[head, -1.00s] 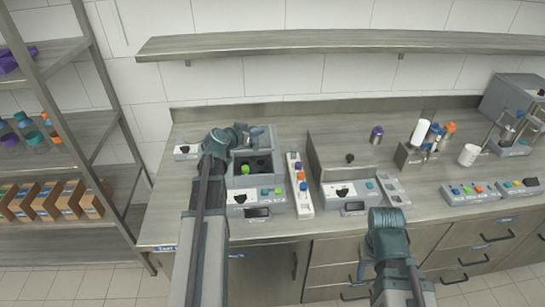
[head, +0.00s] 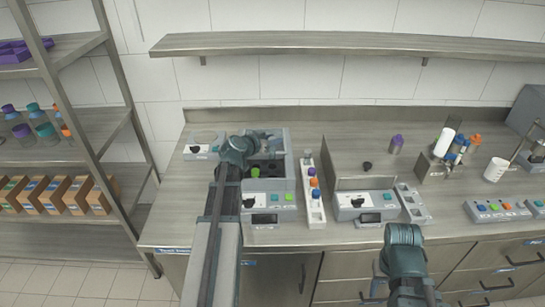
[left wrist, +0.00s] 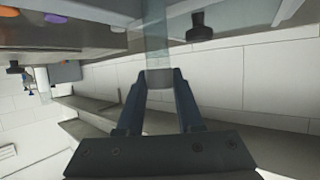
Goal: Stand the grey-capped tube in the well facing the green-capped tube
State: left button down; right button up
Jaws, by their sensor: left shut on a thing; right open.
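My left gripper (head: 264,143) is over the back of the open grey machine at the left of the bench. In the left wrist view the left gripper (left wrist: 158,88) is shut on the grey-capped tube (left wrist: 157,45), a clear tube with its grey end between the fingers. Its far end runs out of the picture. The green-capped tube (head: 255,172) stands in the machine's dark well block (head: 275,185), in front of the gripper. The well opposite it is hard to make out behind my arm. My right gripper (head: 404,236) is low at the bench's front edge, away from the machine; its fingertips are not clear.
A white rack (head: 313,190) with coloured caps stands right of the machine. Beyond it is a second grey machine (head: 362,203) with a raised panel. A purple-capped bottle (head: 396,144) and a white cup (head: 495,170) stand further right. A shelf (head: 330,44) hangs above.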

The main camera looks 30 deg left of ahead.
aim_at(272, 150)
pick_arm(q)
jog(key=shift+f, duration=0.15)
notch_tip(272, 150, down, 4)
jog(key=b, duration=0.3)
jog(key=shift+r, duration=0.2)
jog(key=shift+f+b, duration=0.1)
jog(key=shift+b, duration=0.25)
jog(key=shift+f+b, duration=0.5)
jog(key=shift+f, duration=0.05)
jog(key=c, duration=0.8)
grip_release()
jog(key=shift+c, duration=0.2)
jog(key=shift+r, duration=0.1)
